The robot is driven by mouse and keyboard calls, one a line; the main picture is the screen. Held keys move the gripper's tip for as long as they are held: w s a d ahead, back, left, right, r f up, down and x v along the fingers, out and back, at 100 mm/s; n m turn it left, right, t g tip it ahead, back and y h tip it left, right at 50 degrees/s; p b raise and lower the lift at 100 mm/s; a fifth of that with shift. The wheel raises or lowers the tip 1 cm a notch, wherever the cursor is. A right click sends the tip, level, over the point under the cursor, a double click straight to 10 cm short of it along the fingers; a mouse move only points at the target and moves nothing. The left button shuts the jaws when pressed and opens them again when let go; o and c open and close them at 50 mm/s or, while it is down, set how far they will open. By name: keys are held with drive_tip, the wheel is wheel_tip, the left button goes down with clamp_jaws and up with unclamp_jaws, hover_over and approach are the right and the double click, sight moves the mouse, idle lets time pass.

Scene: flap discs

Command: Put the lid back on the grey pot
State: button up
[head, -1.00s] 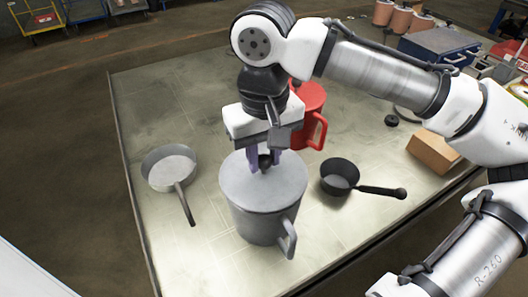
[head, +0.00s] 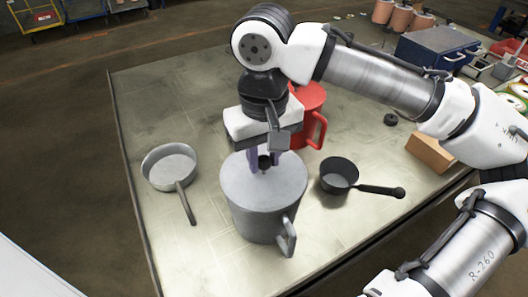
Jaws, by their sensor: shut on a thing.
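The grey pot (head: 262,222) stands upright near the front middle of the table, its handle toward the lower right. Its grey lid (head: 285,185) lies over the pot's mouth and looks level, with no clear gap at the rim. The lid has a dark knob (head: 265,162) in its middle. My gripper (head: 264,165) points straight down above the lid, its purple fingers shut on the knob. The fingers hide part of the knob and the far part of the lid.
A grey pan (head: 170,167) lies to the left and a small black pan (head: 340,176) to the right. A red pot (head: 308,118) stands close behind my gripper. A cardboard box (head: 430,153) and a blue box (head: 438,46) are at the right. The table's left back is clear.

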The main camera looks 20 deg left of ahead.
idle(0.4)
drive_tip(key=o, duration=1.6)
drive_tip(key=shift+c, duration=0.2)
drive_tip(key=shift+r, duration=0.15)
drive_tip(key=shift+r+p, duration=3.4)
drive_tip(key=shift+p, duration=0.2)
clamp_jaws()
